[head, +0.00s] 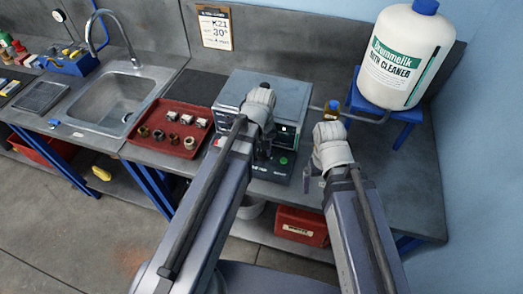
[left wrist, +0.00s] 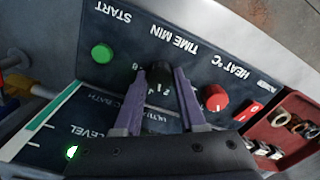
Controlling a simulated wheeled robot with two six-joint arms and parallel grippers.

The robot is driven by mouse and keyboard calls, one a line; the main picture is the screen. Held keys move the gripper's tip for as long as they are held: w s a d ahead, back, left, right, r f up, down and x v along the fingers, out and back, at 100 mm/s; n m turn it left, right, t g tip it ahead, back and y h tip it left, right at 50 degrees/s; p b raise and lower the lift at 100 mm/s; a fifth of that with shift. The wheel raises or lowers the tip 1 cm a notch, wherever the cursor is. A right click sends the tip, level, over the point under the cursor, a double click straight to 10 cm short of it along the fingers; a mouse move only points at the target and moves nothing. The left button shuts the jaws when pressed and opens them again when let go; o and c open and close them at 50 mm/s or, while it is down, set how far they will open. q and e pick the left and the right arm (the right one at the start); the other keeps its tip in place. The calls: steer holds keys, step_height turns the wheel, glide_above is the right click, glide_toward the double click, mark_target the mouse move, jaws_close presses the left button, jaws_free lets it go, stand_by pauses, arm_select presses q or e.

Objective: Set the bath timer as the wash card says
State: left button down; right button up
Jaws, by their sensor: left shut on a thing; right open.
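The ultrasonic bath (head: 290,95) is a grey box on the bench, its front panel partly hidden by my left arm. In the left wrist view its panel (left wrist: 125,62) shows a green START button (left wrist: 102,53), a black TIME MIN knob (left wrist: 159,74) and a red HEAT °C knob (left wrist: 215,98). My left gripper (left wrist: 160,85) is shut on the black knob; it also shows in the head view (head: 264,148). The knob's setting is not readable. My right gripper (head: 322,178) is open, right of the bath.
A red tray (head: 150,152) with several small fittings lies left of the bath, beside the sink (head: 115,100). A large bath cleaner bottle (head: 405,60) stands on a blue stand (head: 372,118) at the back right. The bench right of my right gripper is clear.

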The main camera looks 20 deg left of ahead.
mark_target(261, 153)
arm_select(q)
steer(key=shift+m, duration=1.7)
steer(key=shift+c, duration=2.4)
jaws_free()
steer(key=shift+r, duration=0.1)
arm_select(e)
steer(key=shift+r, duration=0.1)
arm_select(q)
step_height(261, 153, up, 8)
steer(key=p, duration=0.8)
steer(key=shift+f, duration=0.2)
arm_select(e)
step_height(261, 153, up, 8)
arm_select(q)
steer(key=shift+f, duration=0.15)
arm_select(e)
steer(key=shift+f, duration=0.3)
